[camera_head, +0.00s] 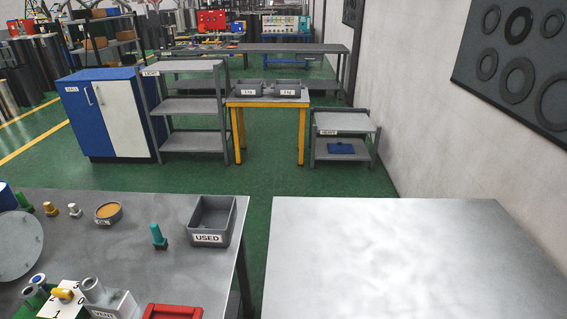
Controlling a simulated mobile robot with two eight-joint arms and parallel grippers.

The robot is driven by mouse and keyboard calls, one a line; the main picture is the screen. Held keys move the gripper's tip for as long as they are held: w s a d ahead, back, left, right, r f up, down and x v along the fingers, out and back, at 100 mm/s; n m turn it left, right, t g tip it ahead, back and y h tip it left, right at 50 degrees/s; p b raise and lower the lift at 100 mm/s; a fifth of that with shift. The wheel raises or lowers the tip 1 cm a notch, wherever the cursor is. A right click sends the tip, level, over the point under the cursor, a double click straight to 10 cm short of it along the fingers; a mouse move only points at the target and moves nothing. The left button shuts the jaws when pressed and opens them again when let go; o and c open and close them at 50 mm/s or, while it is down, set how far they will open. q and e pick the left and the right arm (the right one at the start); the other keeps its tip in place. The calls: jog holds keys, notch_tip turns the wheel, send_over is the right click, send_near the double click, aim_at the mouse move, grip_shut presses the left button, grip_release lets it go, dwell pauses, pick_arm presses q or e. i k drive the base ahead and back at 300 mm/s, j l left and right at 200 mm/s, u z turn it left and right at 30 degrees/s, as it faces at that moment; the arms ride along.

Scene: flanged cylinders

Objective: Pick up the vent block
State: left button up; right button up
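The bottom edge of the picture cuts these off. Neither of my grippers is in view.
The left table (170,209) also holds a grey bin marked USED (208,239), a teal-topped piece (158,236), a round dish (109,213), a red object (172,312) and a grey disc (18,245). The right table (400,260) is bare. A green floor gap separates them.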

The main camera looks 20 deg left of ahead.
aim_at(102, 302)
jog(key=u, duration=2.1)
jog(key=i+j+u, duration=0.2)
jog(key=i+j, duration=0.1)
jog(key=j, duration=0.15)
jog(key=i+j, duration=0.15)
jog(key=j, duration=0.15)
